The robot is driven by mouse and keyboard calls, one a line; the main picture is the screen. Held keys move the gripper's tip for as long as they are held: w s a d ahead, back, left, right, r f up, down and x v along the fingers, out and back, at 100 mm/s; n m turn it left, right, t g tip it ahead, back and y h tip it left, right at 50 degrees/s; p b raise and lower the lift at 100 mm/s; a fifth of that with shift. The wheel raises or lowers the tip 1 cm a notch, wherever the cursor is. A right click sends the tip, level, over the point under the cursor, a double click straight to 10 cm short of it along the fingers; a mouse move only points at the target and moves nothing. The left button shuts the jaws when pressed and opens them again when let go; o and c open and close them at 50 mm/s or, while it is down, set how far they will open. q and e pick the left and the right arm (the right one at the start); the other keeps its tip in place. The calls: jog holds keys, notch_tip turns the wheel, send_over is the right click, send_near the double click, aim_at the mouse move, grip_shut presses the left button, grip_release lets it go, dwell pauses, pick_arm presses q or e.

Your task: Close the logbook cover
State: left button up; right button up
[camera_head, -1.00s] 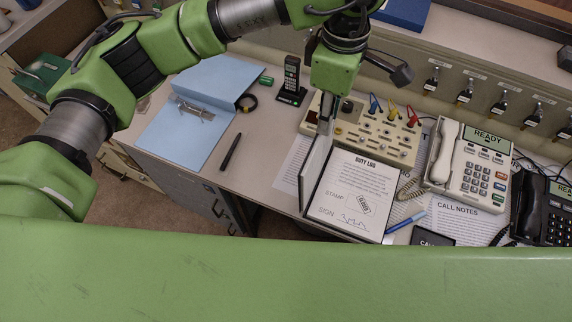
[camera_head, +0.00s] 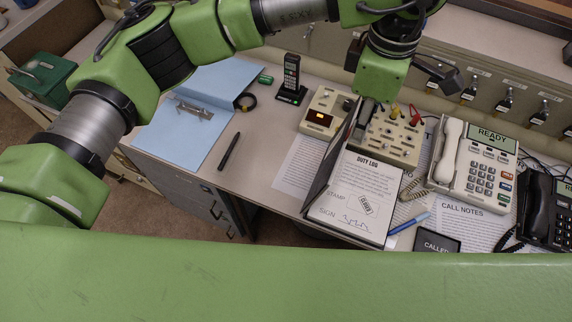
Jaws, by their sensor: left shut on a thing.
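The duty logbook (camera_head: 357,195) lies on the desk right of centre, its printed page facing up with a stamp box and a signature. Its dark cover (camera_head: 326,168) stands up steeply along the left edge of the page and leans over toward it. My left gripper (camera_head: 367,108) is shut on the upper far end of the cover; its fingertips are partly hidden. My right gripper is not in view.
A switch panel (camera_head: 393,138) stands just behind the logbook. A cream phone (camera_head: 473,168) and a blue pen (camera_head: 408,224) are to the right. A blue folder (camera_head: 185,130), a black pen (camera_head: 229,151) and a handset in its stand (camera_head: 291,78) are to the left.

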pick_arm(q)
jog(key=s+d+f+b, duration=0.2)
jog(key=d, duration=0.4)
jog(key=shift+b, duration=0.35)
jog(key=o, duration=0.9)
jog(key=shift+a+r, duration=0.1)
jog(key=shift+a, duration=0.05)
jog(key=shift+r, duration=0.15)
notch_tip(320, 180, up, 7)
jog(key=p, duration=0.3)
dwell(0.3)
